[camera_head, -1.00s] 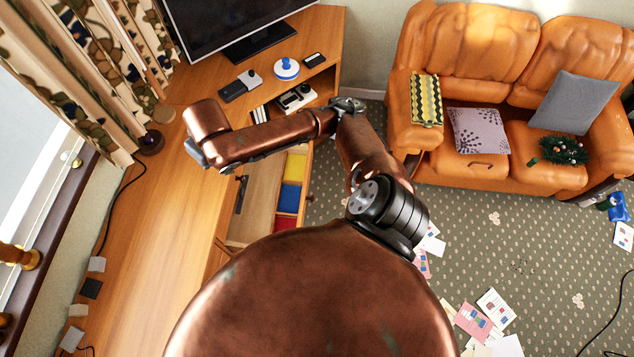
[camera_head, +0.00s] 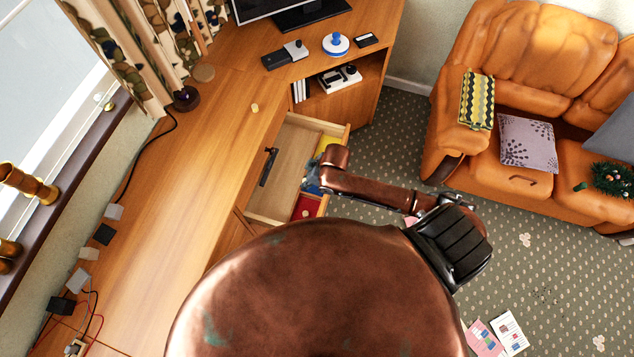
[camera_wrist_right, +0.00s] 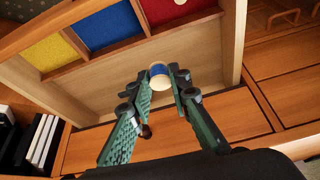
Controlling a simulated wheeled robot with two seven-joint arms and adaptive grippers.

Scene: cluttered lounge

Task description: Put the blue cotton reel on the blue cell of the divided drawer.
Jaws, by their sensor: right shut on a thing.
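The blue cotton reel (camera_wrist_right: 159,76), pale-topped with a blue band, is between the fingertips of my right gripper (camera_wrist_right: 160,82), which is shut on it. The divided drawer (camera_head: 283,160) is pulled out, with yellow (camera_wrist_right: 48,57), blue (camera_wrist_right: 104,27) and red (camera_wrist_right: 160,10) cells in a row. In the right wrist view the reel shows against the drawer's bare wood, apart from the blue cell. In the head view my right gripper (camera_head: 313,182) is over the drawer and covers most of the blue cell; the reel is hidden there. My left gripper is out of view.
A small pale thing (camera_wrist_right: 180,2) is on the red cell. A black bar-shaped thing (camera_head: 268,167) shows at the drawer's desk side. An orange sofa (camera_head: 530,90) stands right.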

